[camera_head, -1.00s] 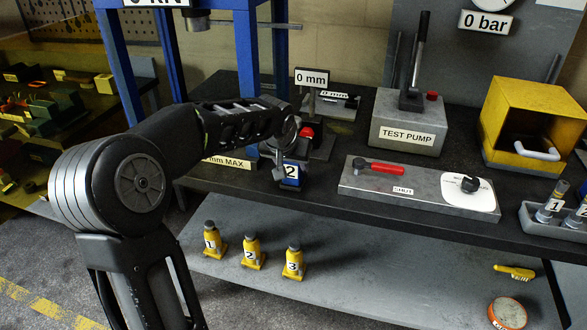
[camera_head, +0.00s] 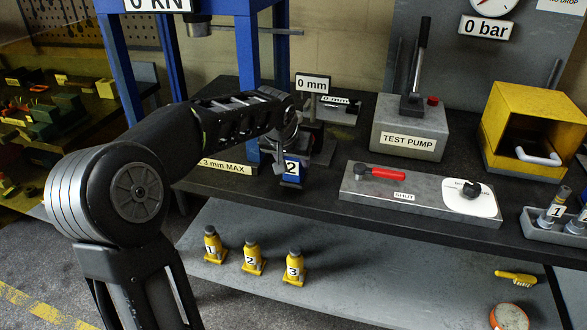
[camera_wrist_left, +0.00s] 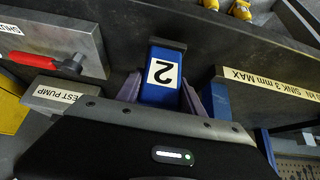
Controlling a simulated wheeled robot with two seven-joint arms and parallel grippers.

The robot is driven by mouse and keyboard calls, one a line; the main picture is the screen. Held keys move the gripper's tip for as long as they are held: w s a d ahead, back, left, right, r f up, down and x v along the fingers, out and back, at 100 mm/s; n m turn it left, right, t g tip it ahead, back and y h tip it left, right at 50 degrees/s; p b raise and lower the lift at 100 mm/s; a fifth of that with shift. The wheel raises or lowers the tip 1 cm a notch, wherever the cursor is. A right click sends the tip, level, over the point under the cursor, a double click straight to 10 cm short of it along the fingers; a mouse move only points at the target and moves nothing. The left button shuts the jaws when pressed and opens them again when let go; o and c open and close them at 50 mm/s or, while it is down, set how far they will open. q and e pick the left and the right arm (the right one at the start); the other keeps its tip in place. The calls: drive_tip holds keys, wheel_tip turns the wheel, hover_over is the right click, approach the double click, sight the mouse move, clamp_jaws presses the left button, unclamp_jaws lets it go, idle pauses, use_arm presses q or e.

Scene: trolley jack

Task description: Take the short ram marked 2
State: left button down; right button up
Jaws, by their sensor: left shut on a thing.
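The short ram marked 2 (camera_head: 290,179) is a small blue block with a white label, near the front edge of the bench. My left gripper (camera_head: 285,158) is shut on it from above and behind. In the left wrist view the ram (camera_wrist_left: 160,92) stands between the two fingers of the gripper (camera_wrist_left: 162,100), its 2 label showing upside down. I cannot tell whether its underside touches the bench. My right gripper is not in view.
Yellow bottle jacks marked 1, 2 and 3 (camera_head: 252,257) stand on the lower shelf (camera_head: 380,280). A grey plate with a red lever (camera_head: 345,190) and the test pump (camera_head: 405,140) are to the right. A blue press frame (camera_head: 247,60) rises behind my arm.

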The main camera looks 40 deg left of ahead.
use_arm(q)
wheel_tip(320, 180, up, 8)
drive_tip(key=shift+f, duration=0.25)
drive_tip(key=shift+w, duration=0.1)
idle(0.4)
